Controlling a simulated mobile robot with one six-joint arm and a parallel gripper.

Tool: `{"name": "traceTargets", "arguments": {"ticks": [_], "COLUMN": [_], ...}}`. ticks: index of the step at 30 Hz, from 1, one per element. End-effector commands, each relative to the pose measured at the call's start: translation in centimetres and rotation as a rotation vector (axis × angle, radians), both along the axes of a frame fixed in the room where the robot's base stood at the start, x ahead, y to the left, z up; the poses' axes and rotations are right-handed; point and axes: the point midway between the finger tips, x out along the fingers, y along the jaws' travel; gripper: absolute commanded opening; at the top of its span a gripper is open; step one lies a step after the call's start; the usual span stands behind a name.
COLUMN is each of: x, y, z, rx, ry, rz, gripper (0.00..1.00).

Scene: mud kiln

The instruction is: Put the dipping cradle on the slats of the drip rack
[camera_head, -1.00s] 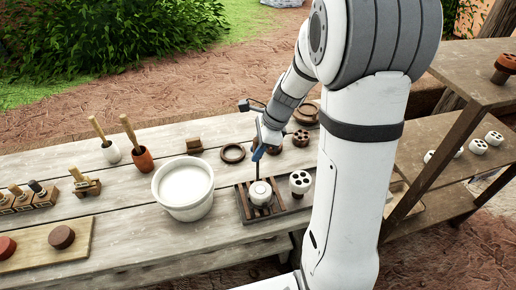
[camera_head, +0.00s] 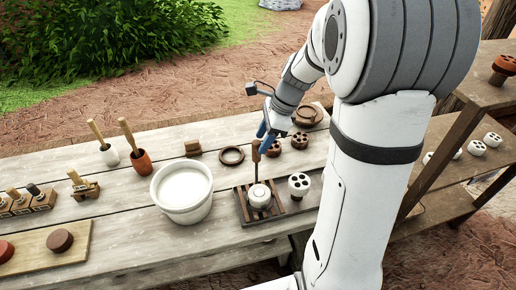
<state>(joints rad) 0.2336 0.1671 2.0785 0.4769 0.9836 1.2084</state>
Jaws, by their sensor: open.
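The dipping cradle (camera_head: 256,150) stands upright on the slats of the drip rack (camera_head: 243,212), with its brown handle on top of a thin dark rod. A round white piece (camera_head: 260,194) sits at the foot of the rod, over the slats. The cradle's lower part is mostly hidden by this piece. My gripper (camera_head: 266,136) has blue fingertips and is open, close to the upper right of the handle. I cannot tell whether a finger still touches the handle.
A white bucket (camera_head: 183,220) of pale liquid stands just left of the rack. A white holed piece (camera_head: 299,186) is at the rack's right end. A dark ring (camera_head: 231,156) and brown holed pieces (camera_head: 300,140) lie behind. Pots with wooden-handled tools (camera_head: 141,163) stand left.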

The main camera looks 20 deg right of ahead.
Motion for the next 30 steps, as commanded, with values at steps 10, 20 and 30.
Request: {"name": "traceTargets", "arguments": {"ticks": [10,20,30], "x": [-0.3,-5.9,-15.8], "y": [-2.2,0.0,1.8], "z": [5.2,7.2,6.6], "rx": [0.000,-0.168,-0.500], "ry": [-0.001,-0.184,-0.451], "rz": [-0.002,0.455,1.409], "gripper": [0.46,0.46,0.46]}}
